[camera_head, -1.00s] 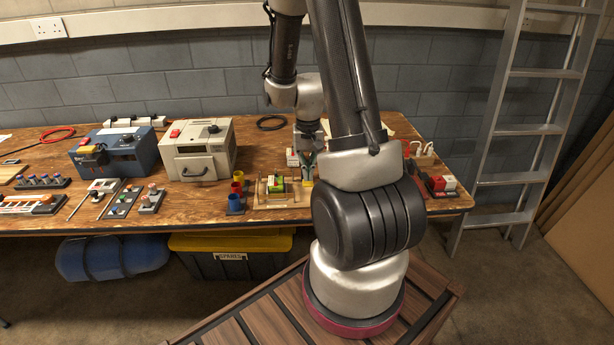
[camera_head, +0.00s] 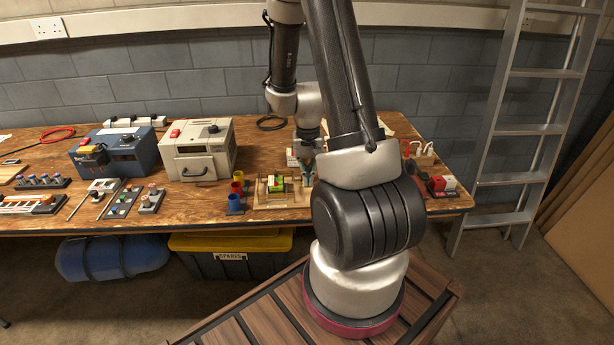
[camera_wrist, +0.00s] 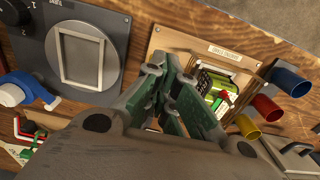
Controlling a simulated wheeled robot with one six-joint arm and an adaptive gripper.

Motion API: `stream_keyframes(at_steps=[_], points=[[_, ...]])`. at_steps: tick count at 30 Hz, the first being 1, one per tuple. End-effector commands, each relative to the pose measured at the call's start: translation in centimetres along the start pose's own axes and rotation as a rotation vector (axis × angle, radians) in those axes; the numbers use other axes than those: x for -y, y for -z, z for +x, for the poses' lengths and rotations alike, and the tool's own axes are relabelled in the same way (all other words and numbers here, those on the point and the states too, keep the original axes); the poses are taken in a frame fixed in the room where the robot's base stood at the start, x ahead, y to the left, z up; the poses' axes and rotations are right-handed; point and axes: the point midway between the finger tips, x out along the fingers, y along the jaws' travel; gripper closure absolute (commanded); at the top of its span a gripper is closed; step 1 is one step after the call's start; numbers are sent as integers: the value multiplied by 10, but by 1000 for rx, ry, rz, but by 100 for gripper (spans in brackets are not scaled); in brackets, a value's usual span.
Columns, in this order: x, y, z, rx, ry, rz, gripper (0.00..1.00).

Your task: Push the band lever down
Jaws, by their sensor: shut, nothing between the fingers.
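In the wrist view, a wooden holder (camera_wrist: 175,32) with an unreadable label plate carries a green block (camera_wrist: 209,82) with a small red and white part. The holder also shows on the bench in the head view (camera_head: 262,202). I cannot make out for sure which part is the band lever; my fingers hide some of the holder. My gripper (camera_wrist: 170,72) is shut and empty, its fingers in front of the holder beside the green block. In the head view, my gripper (camera_head: 307,168) is small, above the holder's right end; contact cannot be told.
Blue (camera_wrist: 291,80), red (camera_wrist: 267,108) and yellow (camera_wrist: 247,127) cups stand beside the holder. A grey panel (camera_wrist: 52,52) with a black knob and pale frame lies on the other side. A cream box (camera_head: 198,150) and blue box (camera_head: 108,151) stand farther left on the bench.

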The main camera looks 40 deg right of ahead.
Motion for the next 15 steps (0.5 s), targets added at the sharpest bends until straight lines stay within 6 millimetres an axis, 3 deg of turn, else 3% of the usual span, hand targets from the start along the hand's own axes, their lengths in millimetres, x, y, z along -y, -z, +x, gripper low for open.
stream_keyframes(at_steps=[15], points=[[0, 0, 8, 0, 0, 0, 100]])
